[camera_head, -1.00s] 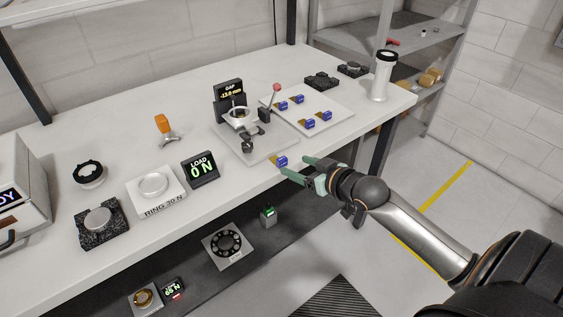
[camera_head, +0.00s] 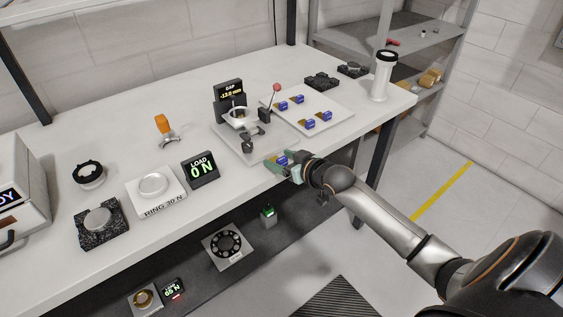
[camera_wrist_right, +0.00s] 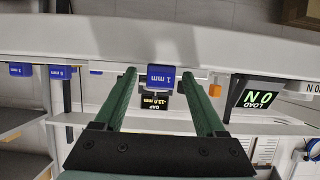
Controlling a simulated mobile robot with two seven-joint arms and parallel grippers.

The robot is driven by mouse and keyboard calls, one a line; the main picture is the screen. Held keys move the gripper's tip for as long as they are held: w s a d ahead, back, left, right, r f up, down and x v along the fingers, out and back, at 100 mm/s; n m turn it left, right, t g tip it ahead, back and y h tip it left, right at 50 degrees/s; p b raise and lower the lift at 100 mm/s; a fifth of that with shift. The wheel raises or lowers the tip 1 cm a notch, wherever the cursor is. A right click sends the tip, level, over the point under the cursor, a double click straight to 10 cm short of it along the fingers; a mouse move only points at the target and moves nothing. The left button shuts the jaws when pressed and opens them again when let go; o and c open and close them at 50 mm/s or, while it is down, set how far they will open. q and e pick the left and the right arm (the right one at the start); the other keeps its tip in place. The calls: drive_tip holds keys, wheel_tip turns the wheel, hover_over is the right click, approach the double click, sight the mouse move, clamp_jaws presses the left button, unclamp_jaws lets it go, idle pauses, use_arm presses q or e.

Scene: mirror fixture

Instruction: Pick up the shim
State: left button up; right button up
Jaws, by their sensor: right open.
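A shim with a blue tab (camera_head: 281,160) lies near the front edge of the white table. In the right wrist view its blue tab reads "1 mm" (camera_wrist_right: 161,76) and sits between the fingers, with a gap on each side. My right gripper (camera_head: 279,163) is open, its green fingers on either side of the tab. The fingers also show in the right wrist view (camera_wrist_right: 162,88). Several other shims with blue tabs (camera_head: 310,124) lie on a white tray (camera_head: 335,108) farther back. My left gripper is in neither view.
A mirror fixture (camera_head: 240,118) on a grey plate stands just behind my right gripper, with a red-knobbed lever (camera_head: 277,87) and a GAP display (camera_head: 229,90). A LOAD display (camera_head: 201,169) stands to the left. A white cylinder (camera_head: 382,76) stands at the right end.

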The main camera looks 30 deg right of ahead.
clamp_jaws()
idle(0.5)
drive_tip(key=shift+r, duration=0.1)
